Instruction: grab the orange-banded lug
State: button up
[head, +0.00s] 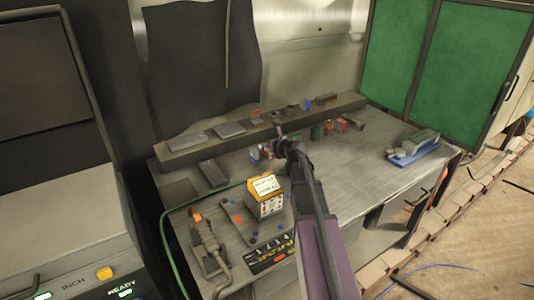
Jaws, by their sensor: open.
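My purple arm reaches up over the bench, and my gripper (279,128) is at its far end, by the front edge of the raised ledge. The gripper is open; its fingers are small and dark here. At this size I cannot tell which is the orange-banded lug. My arm hides part of the bench behind it.
The grey bench (365,165) has bare room at right centre. A yellow-and-white box (266,197) stands left of my arm. A blue-based tool (412,150) lies at the right. Grey blocks (230,130) and a blue part (306,104) are on the ledge (190,149).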

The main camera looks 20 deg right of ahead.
jog(key=shift+b+x, duration=0.35)
jog(key=shift+x, duration=1.05)
jog(key=shift+s, duration=0.1)
grip_shut()
